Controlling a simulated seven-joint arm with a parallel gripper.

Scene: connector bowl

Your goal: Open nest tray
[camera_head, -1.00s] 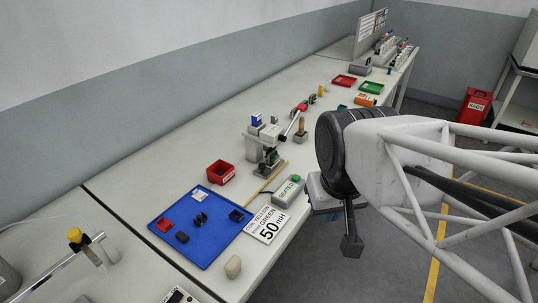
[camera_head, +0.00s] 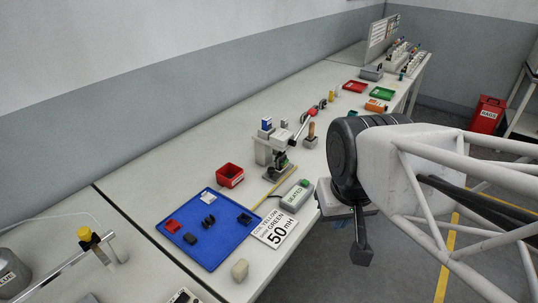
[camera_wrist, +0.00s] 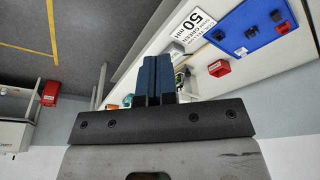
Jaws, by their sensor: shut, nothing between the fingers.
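A small grey bench press (camera_head: 268,152) with a red-tipped lever (camera_head: 312,113) stands mid-bench. A dark, flat base with a green part (camera_head: 281,164) sits under its head. I cannot tell for sure which piece is the nest tray, or whether it is slid in or out. My gripper (camera_head: 362,256) hangs off the bench's front edge, right of the press and apart from it, pointing down. In the wrist view its dark fingers (camera_wrist: 153,80) are shut together and empty. The press is mostly hidden behind them there.
A blue tray (camera_head: 208,257) with several small parts lies at the front left. A red bin (camera_head: 229,175), a grey SEATED box (camera_head: 297,195) and a "50 mH" card (camera_head: 277,229) lie near the press. Open floor surrounds my gripper.

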